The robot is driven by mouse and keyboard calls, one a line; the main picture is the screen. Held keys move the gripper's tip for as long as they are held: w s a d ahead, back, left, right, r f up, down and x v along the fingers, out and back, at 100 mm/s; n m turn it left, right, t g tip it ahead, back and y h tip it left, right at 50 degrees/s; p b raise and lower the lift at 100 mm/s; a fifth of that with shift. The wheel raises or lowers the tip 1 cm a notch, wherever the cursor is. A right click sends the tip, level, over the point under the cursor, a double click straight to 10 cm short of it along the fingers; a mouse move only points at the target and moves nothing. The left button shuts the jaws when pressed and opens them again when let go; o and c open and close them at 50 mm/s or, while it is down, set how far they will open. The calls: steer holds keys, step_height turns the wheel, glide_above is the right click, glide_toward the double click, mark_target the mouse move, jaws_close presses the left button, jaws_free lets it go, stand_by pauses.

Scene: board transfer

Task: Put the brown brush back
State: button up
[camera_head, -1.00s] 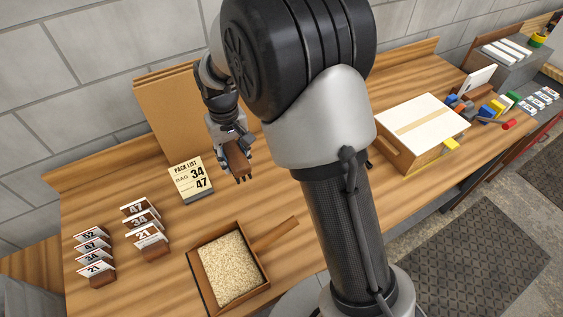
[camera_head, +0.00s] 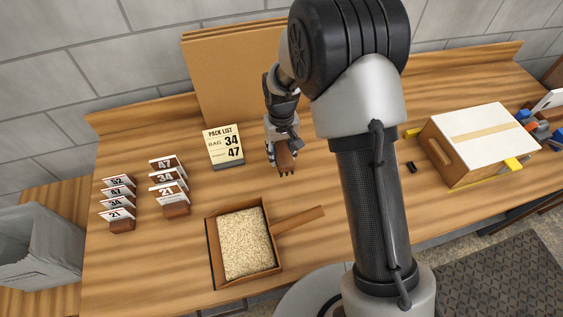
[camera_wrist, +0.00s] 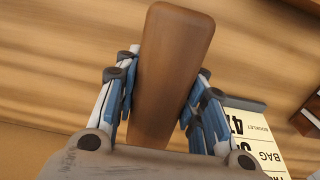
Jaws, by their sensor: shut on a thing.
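The brown brush (camera_head: 286,158) is held in my gripper (camera_head: 282,166), above the table behind the handle of the grain tray. In the wrist view the brush is a long brown block (camera_wrist: 172,75) with a rounded end, and it lies between the blue and grey fingers (camera_wrist: 160,100). The fingers are shut on its two sides. The brush's underside is hidden in the wrist view. In the head view its dark lower tips point down, and I cannot tell its exact height above the table.
The pack list stand (camera_head: 224,146) is just left of my gripper. A wooden tray of grain (camera_head: 212,255) with a handle (camera_head: 300,221) is in front. Numbered card holders (camera_head: 122,226) stand at left. A box (camera_head: 455,160) is at right. A cardboard panel (camera_head: 215,85) is behind.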

steer(key=shift+f+b, duration=0.5)
steer(key=shift+f, duration=1.7)
steer(key=shift+f, duration=0.2)
steer(key=o, duration=1.1)
steer(key=shift+r, duration=0.15)
